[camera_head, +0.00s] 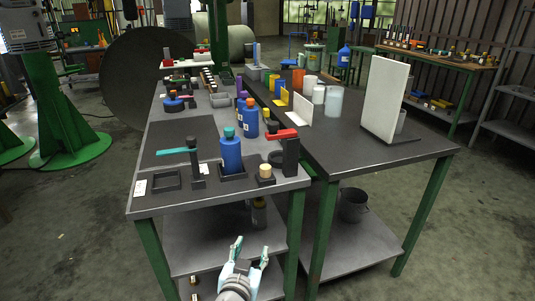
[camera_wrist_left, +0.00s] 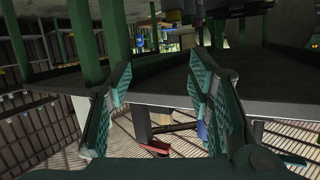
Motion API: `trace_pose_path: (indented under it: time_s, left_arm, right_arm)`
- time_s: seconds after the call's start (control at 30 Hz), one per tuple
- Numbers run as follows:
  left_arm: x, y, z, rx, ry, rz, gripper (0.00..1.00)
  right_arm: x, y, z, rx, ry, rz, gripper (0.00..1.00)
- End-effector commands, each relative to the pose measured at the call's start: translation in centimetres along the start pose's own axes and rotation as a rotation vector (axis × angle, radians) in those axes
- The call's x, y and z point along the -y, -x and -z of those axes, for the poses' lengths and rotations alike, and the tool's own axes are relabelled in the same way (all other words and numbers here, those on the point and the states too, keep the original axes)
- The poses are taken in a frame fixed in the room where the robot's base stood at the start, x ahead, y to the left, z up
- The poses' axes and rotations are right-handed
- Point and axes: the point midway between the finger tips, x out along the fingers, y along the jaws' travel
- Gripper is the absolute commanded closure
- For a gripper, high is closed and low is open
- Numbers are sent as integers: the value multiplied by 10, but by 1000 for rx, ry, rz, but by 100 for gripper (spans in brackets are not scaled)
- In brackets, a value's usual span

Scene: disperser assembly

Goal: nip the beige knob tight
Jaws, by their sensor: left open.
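The beige knob (camera_head: 265,170) is a small pale cylinder on a dark square base (camera_head: 266,179) near the front right corner of the left table, in the head view. My left gripper (camera_head: 251,250) is in front of the table's front edge, lower in the picture than the knob and apart from it. Its two teal fingers are spread with nothing between them. In the left wrist view the open fingers (camera_wrist_left: 162,72) point toward a dark surface edge, and I cannot make out the knob there. My right gripper is not in view.
Close to the knob stand a blue bottle with a teal cap (camera_head: 231,152) and a dark stand with a red lever (camera_head: 290,152). A dark stand with a teal lever (camera_head: 197,170) is farther left. A lower shelf (camera_head: 205,243) lies under the table.

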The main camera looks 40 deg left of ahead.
Motion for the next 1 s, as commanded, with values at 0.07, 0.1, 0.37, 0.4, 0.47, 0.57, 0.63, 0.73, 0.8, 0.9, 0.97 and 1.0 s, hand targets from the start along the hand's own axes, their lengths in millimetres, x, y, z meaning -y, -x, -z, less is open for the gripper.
trace_pose_path:
  time_s: [0.07, 0.1, 0.37, 0.4, 0.47, 0.57, 0.63, 0.73, 0.8, 0.9, 0.97, 1.0]
  left_arm:
    - [7, 14, 90, -157, 57, 6, 53]
    - [9, 18, 114, -216, 79, 6, 53]
    - [9, -6, 147, -304, 108, -1, 53]
    - [8, -17, 149, -303, 109, -2, 53]
    - [9, -34, 154, -302, 108, -1, 53]
    - [8, -64, 162, -300, 108, -1, 53]
    - [8, -82, 166, -299, 108, -2, 53]
    - [9, -100, 172, -297, 109, -1, 53]
    - [9, -109, 174, -297, 109, -3, 53]
    - [9, -116, 177, -296, 109, -2, 53]
    - [9, -118, 177, -295, 109, -2, 53]
    - [9, -118, 177, -295, 109, -2, 53]
  right_arm:
    - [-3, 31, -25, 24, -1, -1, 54]
    - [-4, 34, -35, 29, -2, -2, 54]
    - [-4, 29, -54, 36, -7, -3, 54]
    - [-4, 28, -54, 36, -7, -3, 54]
    - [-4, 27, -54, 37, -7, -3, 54]
    - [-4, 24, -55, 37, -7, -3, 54]
    - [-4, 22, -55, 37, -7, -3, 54]
    - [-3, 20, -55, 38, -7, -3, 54]
    - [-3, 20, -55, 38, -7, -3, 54]
    - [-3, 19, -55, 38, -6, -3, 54]
    - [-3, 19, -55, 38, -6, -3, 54]
    - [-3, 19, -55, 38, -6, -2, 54]
